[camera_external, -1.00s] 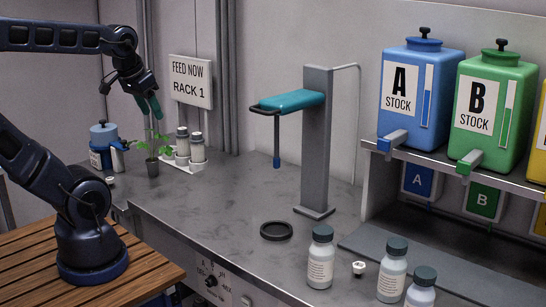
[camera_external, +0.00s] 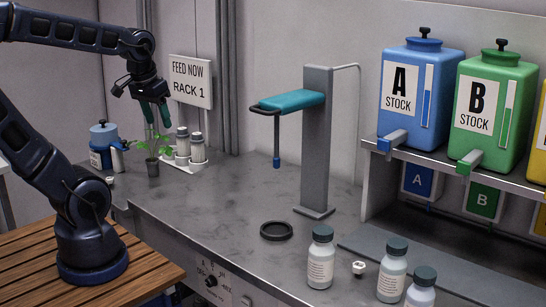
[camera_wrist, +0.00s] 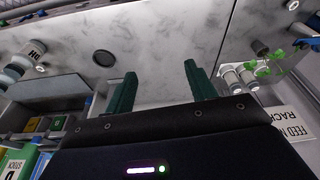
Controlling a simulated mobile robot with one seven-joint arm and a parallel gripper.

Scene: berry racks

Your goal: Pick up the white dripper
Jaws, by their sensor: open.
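Two small white pieces could be the white dripper. One white piece (camera_external: 359,268) lies on the grey bench between two bottles at the front right, and shows in the wrist view (camera_wrist: 40,68) at the left. The other white piece (camera_external: 110,180) lies by the plant at the bench's far left end, and shows in the wrist view (camera_wrist: 292,4) at the top right. I cannot tell which is the dripper. My gripper (camera_external: 155,112) hangs above the plant, its green fingers pointing down. In the wrist view my gripper (camera_wrist: 160,82) is open and empty.
A potted plant (camera_external: 153,163) and a white bottle rack (camera_external: 190,166) stand below my gripper. A grey post with a teal arm (camera_external: 293,101) rises mid-bench, near a black ring (camera_external: 276,231). Several bottles stand front right. The bench middle is mostly clear.

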